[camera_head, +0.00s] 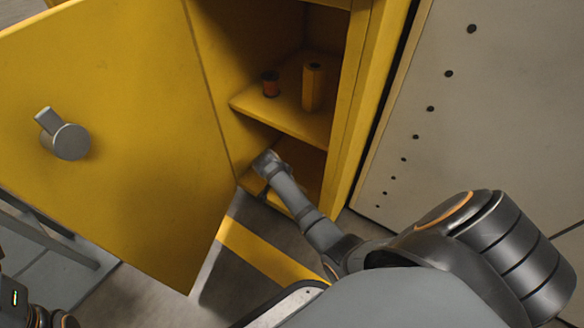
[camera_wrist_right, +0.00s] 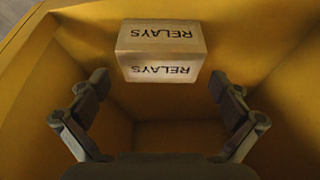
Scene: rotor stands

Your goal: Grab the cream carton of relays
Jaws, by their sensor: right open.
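The cream carton (camera_wrist_right: 160,38) shows in the right wrist view at top middle, with RELAYS printed upside down on two faces. It rests inside the yellow cabinet. My right gripper (camera_wrist_right: 161,82) is open, its fingers spread wider than the carton and nothing between them. The carton lies centred ahead of the fingertips; I see no contact. In the head view my right arm reaches into the cabinet's lower compartment, with its wrist end (camera_head: 268,164) at the opening. The carton is hidden in that view. My left gripper is out of view.
The yellow cabinet door (camera_head: 120,130) with a grey handle (camera_head: 65,138) hangs open at left. A pale panel (camera_head: 490,110) stands right of the cabinet.

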